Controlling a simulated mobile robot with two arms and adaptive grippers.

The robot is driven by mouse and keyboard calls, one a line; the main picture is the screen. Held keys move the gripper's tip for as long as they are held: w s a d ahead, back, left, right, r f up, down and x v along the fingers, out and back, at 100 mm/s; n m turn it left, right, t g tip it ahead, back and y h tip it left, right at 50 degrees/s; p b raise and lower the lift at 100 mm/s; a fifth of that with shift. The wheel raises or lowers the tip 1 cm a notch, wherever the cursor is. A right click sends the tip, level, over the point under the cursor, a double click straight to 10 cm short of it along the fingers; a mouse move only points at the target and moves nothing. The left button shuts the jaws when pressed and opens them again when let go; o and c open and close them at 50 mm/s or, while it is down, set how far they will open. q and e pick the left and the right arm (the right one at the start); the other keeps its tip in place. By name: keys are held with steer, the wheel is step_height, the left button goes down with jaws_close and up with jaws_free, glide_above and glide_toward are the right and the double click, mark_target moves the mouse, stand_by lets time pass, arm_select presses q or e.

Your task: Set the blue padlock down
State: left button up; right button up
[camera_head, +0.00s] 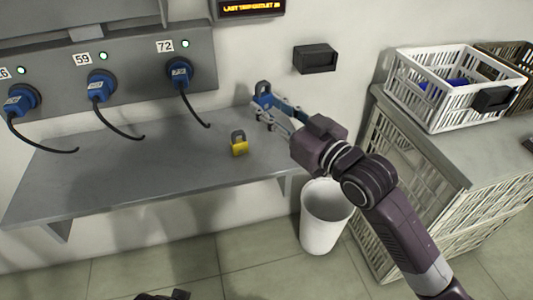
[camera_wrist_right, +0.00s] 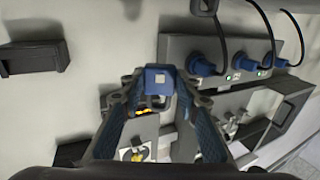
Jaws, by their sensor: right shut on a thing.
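The blue padlock (camera_head: 263,101) is at the far right end of the grey shelf (camera_head: 130,170), its shackle pointing up. My right gripper (camera_head: 268,110) is shut on it. In the right wrist view the blue padlock (camera_wrist_right: 160,79) sits between the two fingertips of my right gripper (camera_wrist_right: 157,92). I cannot tell whether its bottom touches the shelf. A dark part at the bottom edge of the head view may be my left gripper (camera_head: 165,296); its fingers are hidden.
A yellow padlock (camera_head: 239,147) stands on the shelf, left of and nearer than the blue one. Blue plugs (camera_head: 180,73) with black cables line the wall panel. A white bin (camera_head: 325,220) stands below my right arm. A white crate (camera_head: 440,100) sits on the right counter. The shelf's left part is clear.

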steer(key=b, duration=0.2)
glide_above(269, 156)
step_height(269, 156, down, 7)
steer(key=shift+r, duration=0.1)
step_height(269, 156, down, 5)
steer(key=shift+f+b, duration=0.1)
steer(key=shift+b, duration=0.5)
arm_select(q)
steer(key=v, duration=0.4)
steer(key=shift+s+a+r, duration=0.1)
steer(key=shift+s+r, duration=0.05)
steer(key=shift+r, duration=0.2)
arm_select(e)
steer(key=shift+f, duration=0.25)
steer(key=shift+f, duration=0.15)
steer(key=o, duration=1.3)
arm_select(q)
steer(key=shift+w+t, duration=0.2)
steer(key=shift+t, duration=0.1)
arm_select(e)
steer(key=shift+r, duration=0.2)
arm_select(q)
steer(key=shift+p+v, duration=0.75)
arm_select(e)
steer(key=v, duration=1.2)
steer(key=shift+d, duration=0.1)
